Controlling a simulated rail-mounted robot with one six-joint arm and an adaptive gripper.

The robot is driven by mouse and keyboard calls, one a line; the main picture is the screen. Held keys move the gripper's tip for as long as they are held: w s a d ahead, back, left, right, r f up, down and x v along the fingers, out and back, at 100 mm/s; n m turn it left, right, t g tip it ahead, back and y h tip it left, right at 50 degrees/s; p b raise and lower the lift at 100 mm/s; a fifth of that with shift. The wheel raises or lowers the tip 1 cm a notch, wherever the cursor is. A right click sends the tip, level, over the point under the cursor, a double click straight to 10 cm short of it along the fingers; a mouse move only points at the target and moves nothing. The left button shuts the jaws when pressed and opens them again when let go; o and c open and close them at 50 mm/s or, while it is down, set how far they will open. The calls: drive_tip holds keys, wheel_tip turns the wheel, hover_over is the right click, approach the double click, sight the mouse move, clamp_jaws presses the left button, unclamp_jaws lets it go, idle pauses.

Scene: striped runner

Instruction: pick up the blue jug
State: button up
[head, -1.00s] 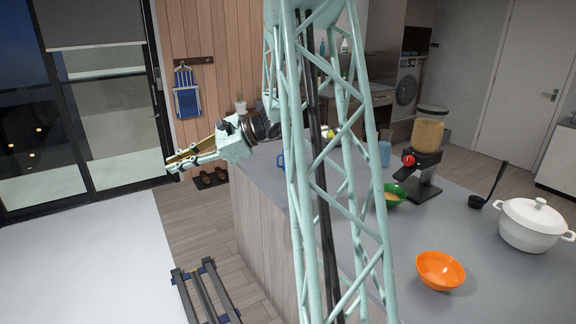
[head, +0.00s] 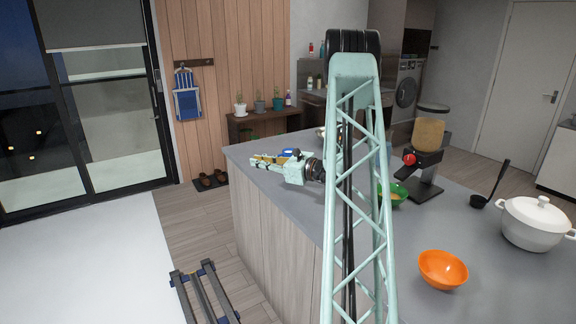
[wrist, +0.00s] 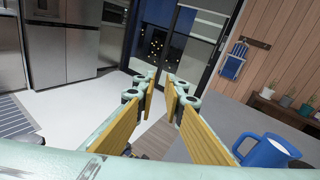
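The blue jug (wrist: 266,153) shows at the lower right of the wrist view, with its handle towards the left and something pale inside. In the head view only a small part of the blue jug (head: 288,152) shows behind my gripper. My gripper (head: 255,161) points left, near the far left end of the grey counter (head: 256,187). In the wrist view the yellow-padded fingers of my gripper (wrist: 160,88) are apart with nothing between them. The jug is outside the fingers, to their right.
On the counter are a green bowl (head: 398,195), an orange bowl (head: 443,269), a dispenser (head: 428,160), a black ladle (head: 490,187) and a white pot (head: 537,225). Potted plants stand on a wooden bench (head: 265,122) beyond. The counter's left end looks mostly clear.

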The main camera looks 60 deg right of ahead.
drive_tip(key=s+d+f+m+h, duration=0.1)
drive_tip(key=s+d+f+h, duration=0.1)
drive_tip(key=d, duration=0.3)
drive_tip(key=s+d+f+m+h, duration=0.2)
drive_tip(key=s+d+f, duration=0.2)
drive_tip(key=d, duration=0.2)
drive_tip(key=s+d+f+m+h+b, duration=0.1)
drive_tip(key=s+d+f+m, duration=0.1)
drive_tip(key=d, duration=0.4)
drive_tip(key=shift+s+d+f+h, duration=0.15)
drive_tip(key=shift+s+f+h, duration=0.25)
drive_tip(key=shift+s+f, duration=0.55)
drive_tip(key=shift+w, duration=0.15)
drive_tip(key=b+x, duration=0.1)
drive_tip(key=x, duration=0.6)
drive_tip(key=shift+w, duration=0.1)
drive_tip(key=shift+w+d, duration=0.2)
drive_tip(key=shift+w, duration=0.35)
drive_tip(key=shift+w, duration=0.15)
drive_tip(key=shift+r+b+x, duration=0.2)
drive_tip(key=shift+b+x, duration=0.4)
drive_tip(key=shift+x, duration=1.9)
clamp_jaws()
